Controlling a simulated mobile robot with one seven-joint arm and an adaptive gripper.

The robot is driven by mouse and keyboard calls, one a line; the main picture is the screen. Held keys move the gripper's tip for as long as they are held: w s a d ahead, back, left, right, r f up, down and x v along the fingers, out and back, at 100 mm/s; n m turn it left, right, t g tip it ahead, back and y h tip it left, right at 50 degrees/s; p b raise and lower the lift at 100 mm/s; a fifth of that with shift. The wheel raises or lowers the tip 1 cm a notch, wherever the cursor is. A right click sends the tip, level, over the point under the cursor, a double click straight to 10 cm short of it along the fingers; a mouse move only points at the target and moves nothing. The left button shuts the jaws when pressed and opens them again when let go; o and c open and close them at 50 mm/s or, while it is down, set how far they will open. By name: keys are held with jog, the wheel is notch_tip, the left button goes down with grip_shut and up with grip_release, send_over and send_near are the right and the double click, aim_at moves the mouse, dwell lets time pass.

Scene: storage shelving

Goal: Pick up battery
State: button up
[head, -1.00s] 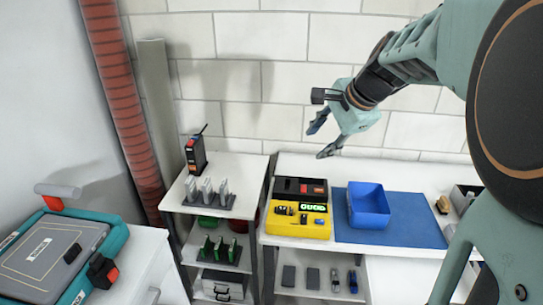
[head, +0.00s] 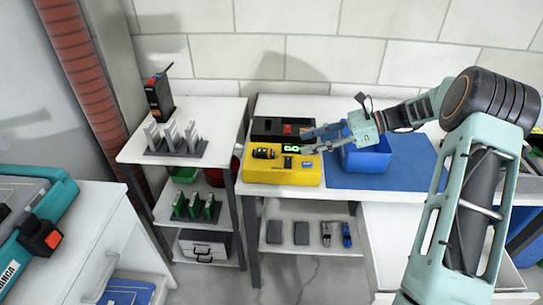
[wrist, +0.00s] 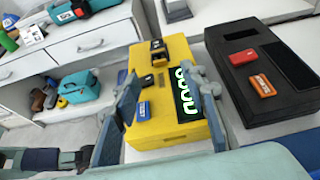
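A yellow box (head: 278,173) with a lit green display (head: 292,144) stands on the white bench; the box also shows in the wrist view (wrist: 172,134). On its top are a small blue piece (wrist: 144,108) and black fittings (wrist: 158,52). I cannot tell for sure which piece is the battery. My gripper (head: 308,141) is just above the right part of the box, empty. In the wrist view its two fingers stand wide apart (wrist: 165,92), with the blue piece and display between them. Whether a finger touches the box is unclear.
A black case (wrist: 262,95) with red and orange pieces lies beside the yellow box. A blue bin (head: 366,160) stands on a blue mat (head: 410,160) close to my gripper. A side shelf (head: 222,125) holds several grey modules and a black device (head: 159,94).

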send_near(269, 151)
jog(key=shift+w+a+f+b, duration=0.1)
jog(key=shift+a+f+b, duration=0.3)
jog(key=shift+a+f, duration=0.7)
jog(key=shift+a+r+b+x, duration=0.1)
jog(key=shift+r+b+x, duration=0.15)
jog(key=shift+x, duration=0.7)
jog(key=shift+a+r+b+x, duration=0.1)
jog(key=shift+b+x, duration=0.1)
jog(key=shift+x, duration=0.7)
jog(key=shift+a+r+b+x, duration=0.1)
jog(key=shift+r+b+x, duration=0.15)
jog(key=shift+x, duration=0.7)
jog(key=shift+d, duration=0.15)
jog(key=shift+c, duration=0.6)
grip_shut()
